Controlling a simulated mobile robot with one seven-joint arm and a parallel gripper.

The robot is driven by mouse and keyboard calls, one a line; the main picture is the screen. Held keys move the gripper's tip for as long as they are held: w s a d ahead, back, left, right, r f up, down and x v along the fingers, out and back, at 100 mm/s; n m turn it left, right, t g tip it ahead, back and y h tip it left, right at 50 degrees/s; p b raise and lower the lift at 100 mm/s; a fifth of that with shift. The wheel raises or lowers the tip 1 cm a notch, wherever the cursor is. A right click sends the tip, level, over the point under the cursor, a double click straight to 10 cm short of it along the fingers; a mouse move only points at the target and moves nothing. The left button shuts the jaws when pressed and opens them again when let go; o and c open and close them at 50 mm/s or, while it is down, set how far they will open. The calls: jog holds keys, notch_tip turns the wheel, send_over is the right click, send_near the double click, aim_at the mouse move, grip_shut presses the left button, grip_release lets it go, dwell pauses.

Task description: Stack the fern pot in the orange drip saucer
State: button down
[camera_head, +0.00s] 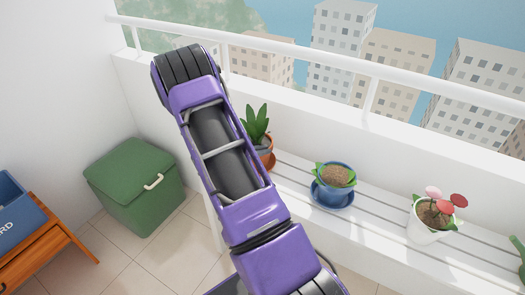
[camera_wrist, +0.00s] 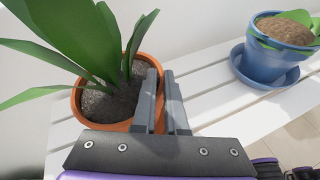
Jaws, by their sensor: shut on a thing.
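The plant with long green leaves, which I take for the fern pot, stands in an orange pot (camera_wrist: 92,123) on the slatted bench. It also shows in the head view, its leaves (camera_head: 255,127) beside my arm. My gripper (camera_wrist: 161,74) is shut on this pot's right rim, one finger inside over the soil and the other outside. I cannot clearly make out a separate orange drip saucer; the pot's base is hidden in the wrist view.
A blue pot in a blue saucer (camera_wrist: 239,71) stands to the right on the white bench (camera_head: 300,170). Farther right is a white pot with pink flowers (camera_head: 422,233). A green lidded box (camera_head: 130,185) stands on the floor at left. A wall and railing (camera_head: 300,50) run behind.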

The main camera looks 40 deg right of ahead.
jog(key=shift+f+b, duration=0.3)
jog(key=shift+b, duration=0.15)
jog(key=c, duration=1)
grip_release()
jog(key=shift+o, duration=0.2)
jog(key=shift+r, duration=0.15)
jog(key=shift+r+p, duration=0.25)
jog(key=shift+p, duration=0.25)
jog(key=v, duration=1.2)
